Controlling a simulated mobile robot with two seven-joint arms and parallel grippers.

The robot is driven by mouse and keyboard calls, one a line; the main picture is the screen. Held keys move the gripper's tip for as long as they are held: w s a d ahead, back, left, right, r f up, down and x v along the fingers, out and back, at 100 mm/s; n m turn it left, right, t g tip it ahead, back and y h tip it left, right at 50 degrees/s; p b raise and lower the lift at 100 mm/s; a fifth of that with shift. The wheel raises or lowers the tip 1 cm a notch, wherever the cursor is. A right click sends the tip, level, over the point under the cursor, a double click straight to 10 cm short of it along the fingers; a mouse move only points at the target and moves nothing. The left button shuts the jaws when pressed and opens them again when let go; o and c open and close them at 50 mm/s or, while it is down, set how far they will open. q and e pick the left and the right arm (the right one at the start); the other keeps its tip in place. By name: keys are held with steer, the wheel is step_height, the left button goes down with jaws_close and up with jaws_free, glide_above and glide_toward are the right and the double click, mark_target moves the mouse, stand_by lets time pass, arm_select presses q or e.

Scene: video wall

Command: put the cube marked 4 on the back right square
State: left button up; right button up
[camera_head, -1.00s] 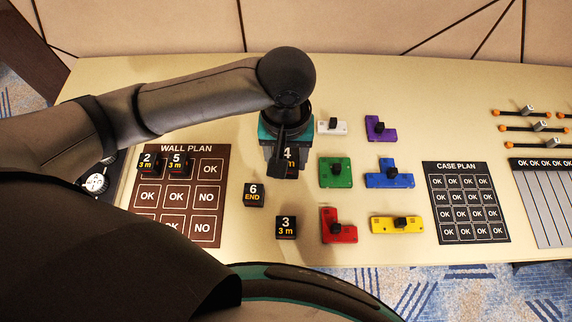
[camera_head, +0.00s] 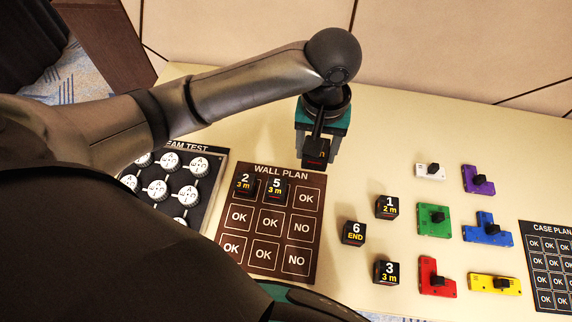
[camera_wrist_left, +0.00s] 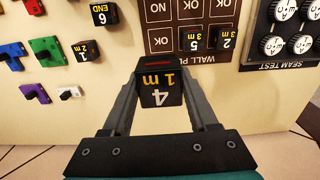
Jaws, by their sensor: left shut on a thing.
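My left gripper (camera_head: 317,150) is shut on the black cube marked 4 (camera_wrist_left: 159,92), whose label reads "4 1 m" in the left wrist view. In the head view the gripper holds it above the table, near the upper right corner of the brown wall plan board (camera_head: 311,243). The board's back right square (camera_head: 306,198) reads OK and is bare. The cube marked 2 (camera_head: 245,184) is on the back left square, and the cube marked 5 (camera_head: 276,190) is on the back middle square.
Cubes marked 1 (camera_head: 387,207), 6 (camera_head: 353,233) and 3 (camera_head: 386,272) stand right of the board. Several coloured blocks, such as the green one (camera_head: 434,220), lie farther right. The seam test panel (camera_head: 207,173) with white dials is left of the board.

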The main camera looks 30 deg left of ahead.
arm_select(q)
steer(key=shift+a+f, duration=0.2)
steer(key=b, duration=0.5)
glide_above(307, 198)
step_height(307, 198, down, 15)
steer(key=shift+r, duration=0.1)
step_height(307, 198, down, 4)
steer(key=shift+f+b, duration=0.25)
steer(key=shift+b, duration=0.45)
steer(key=shift+f, duration=0.25)
steer(key=shift+r, duration=0.1)
steer(key=o, duration=1.4)
